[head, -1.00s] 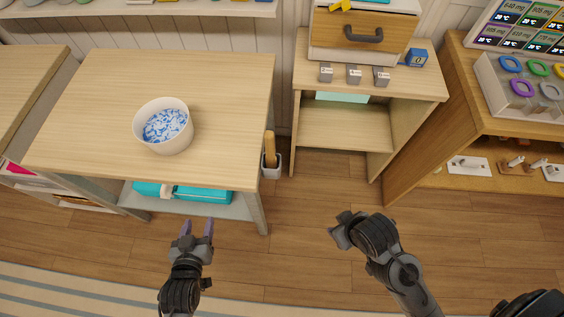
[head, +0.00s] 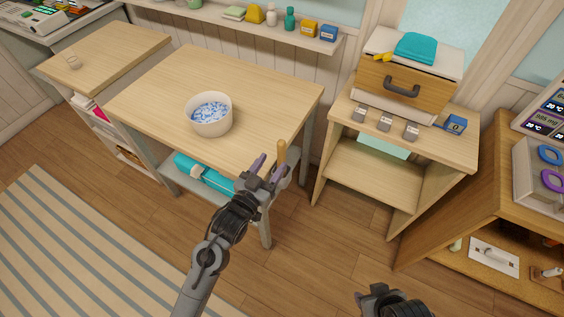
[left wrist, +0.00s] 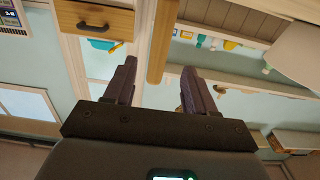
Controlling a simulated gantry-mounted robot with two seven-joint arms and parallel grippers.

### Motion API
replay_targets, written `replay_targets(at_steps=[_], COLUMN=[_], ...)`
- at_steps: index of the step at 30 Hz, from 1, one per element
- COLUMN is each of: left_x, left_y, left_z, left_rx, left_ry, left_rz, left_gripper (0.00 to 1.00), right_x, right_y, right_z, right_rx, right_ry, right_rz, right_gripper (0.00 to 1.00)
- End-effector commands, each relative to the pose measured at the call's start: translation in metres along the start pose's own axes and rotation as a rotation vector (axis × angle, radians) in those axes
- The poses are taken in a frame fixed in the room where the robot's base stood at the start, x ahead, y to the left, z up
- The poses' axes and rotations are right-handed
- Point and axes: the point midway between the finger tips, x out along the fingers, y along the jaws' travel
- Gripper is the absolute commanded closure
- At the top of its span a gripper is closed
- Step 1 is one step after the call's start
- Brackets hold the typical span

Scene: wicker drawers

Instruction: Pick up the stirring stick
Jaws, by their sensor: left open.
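The stirring stick (head: 281,154) is a light wooden stick. It stands upright at the right side of the wooden table (head: 258,92); its lower part is hidden behind my left gripper (head: 270,167). My left gripper is open, its purple fingers beside the stick in the head view. In the left wrist view the stick (left wrist: 163,42) runs between the two open fingers, with visible space on both sides. No grasp shows. My right gripper (head: 374,293) is low at the bottom edge of the head view, away from the stick; its jaws are unclear.
A white bowl (head: 209,127) with blue-white contents stands on the table. A teal roll (head: 203,172) lies on the shelf below. Wooden floor is open in front.

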Motion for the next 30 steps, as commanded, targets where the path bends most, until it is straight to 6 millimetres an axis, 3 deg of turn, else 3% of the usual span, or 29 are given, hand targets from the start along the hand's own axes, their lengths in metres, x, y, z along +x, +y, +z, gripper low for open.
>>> replay_targets(at_steps=[3,13,21,30], left_x=[0.016,0.036,0.07,0.078], left_y=[0.0,0.0,0.001,0.001], left_z=[0.001,-0.001,-0.004,-0.005], left_rx=[-0.001,-0.001,0.0,0.0], left_ry=[0.001,0.002,0.0,0.0], left_rz=[0.0,0.0,0.0,-0.001], left_gripper=[0.45,0.45,0.45,0.45], right_x=[0.006,0.013,0.025,0.026], right_y=[0.0,0.003,0.003,0.002], right_z=[0.002,0.006,0.011,0.011], right_rx=[0.0,-0.009,-0.011,-0.007], right_ry=[-0.001,-0.005,-0.008,-0.008], right_rz=[0.001,0.009,0.011,0.008], right_gripper=[0.57,0.57,0.57,0.57])
